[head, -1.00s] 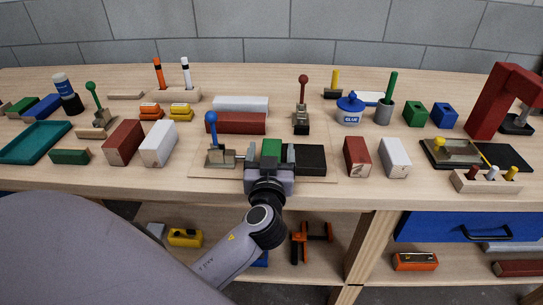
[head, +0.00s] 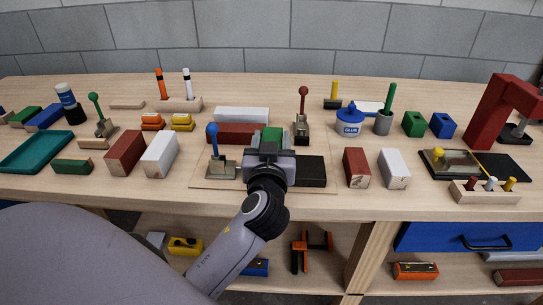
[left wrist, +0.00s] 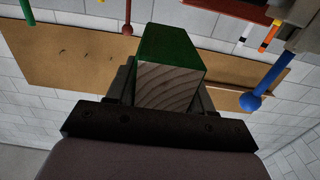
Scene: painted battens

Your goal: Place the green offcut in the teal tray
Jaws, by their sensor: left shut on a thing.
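My left gripper (head: 270,147) is shut on the green offcut (head: 271,134), a block with a green painted face. In the left wrist view the offcut (left wrist: 172,48) sits between the fingers, its bare wood-grain end facing the camera. It appears held above the bench, over a thin wooden board (head: 205,183). The teal tray (head: 37,151) lies at the far left of the bench, well apart from the gripper, and looks empty. My right gripper is not in view.
A blue-knobbed clamp (head: 214,155) stands just left of the gripper; a black block (head: 311,171) is to its right. White (head: 160,153) and red (head: 126,152) blocks, a green-knobbed clamp (head: 97,115) and another green piece (head: 72,166) stand towards the tray.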

